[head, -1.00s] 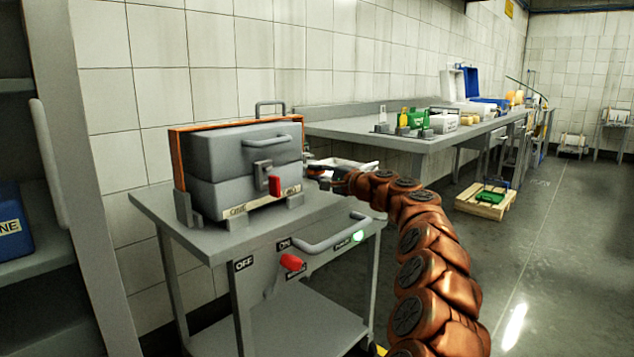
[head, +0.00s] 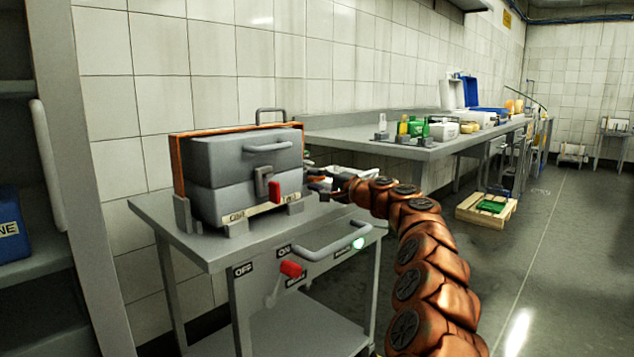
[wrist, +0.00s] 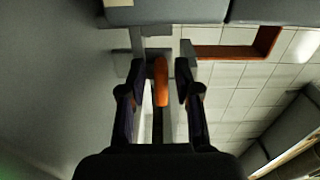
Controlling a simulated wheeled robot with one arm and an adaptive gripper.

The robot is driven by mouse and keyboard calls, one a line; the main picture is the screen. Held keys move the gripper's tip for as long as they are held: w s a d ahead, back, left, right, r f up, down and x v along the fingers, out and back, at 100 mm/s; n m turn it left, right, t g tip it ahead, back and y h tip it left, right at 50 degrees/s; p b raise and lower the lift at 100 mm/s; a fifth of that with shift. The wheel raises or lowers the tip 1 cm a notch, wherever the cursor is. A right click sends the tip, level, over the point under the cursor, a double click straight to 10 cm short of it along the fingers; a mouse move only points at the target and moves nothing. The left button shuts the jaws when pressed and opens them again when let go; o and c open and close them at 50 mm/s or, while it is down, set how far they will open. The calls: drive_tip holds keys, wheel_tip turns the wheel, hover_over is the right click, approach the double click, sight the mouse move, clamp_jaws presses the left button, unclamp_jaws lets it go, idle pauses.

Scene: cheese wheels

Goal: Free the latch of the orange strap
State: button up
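A grey two-part case (head: 245,165) stands on the grey cart, with an orange strap (head: 178,170) around its back and left edges. The strap also shows as an orange band in the wrist view (wrist: 232,51). The case's front carries a grey catch with a red handle (head: 274,191). My gripper (head: 318,183) is at the right side of the case. In the wrist view my gripper (wrist: 159,75) is open, with an orange lever (wrist: 161,82) between its fingers. Gaps show on both sides of the lever. The head view does not show the contact there clearly.
The cart (head: 210,236) has a rail handle (head: 335,240) and a red switch lever (head: 291,269) on its front. A long bench (head: 350,138) with bottles and boxes runs along the wall. A pallet (head: 487,211) lies on the floor. A shelf stands at left.

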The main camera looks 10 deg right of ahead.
drive_tip(key=shift+o, duration=0.2)
drive_tip(key=shift+d, duration=0.1)
drive_tip(key=shift+v, duration=1.15)
drive_tip(key=v, duration=0.9)
drive_tip(key=shift+s, duration=0.3)
drive_tip(key=shift+d, duration=0.15)
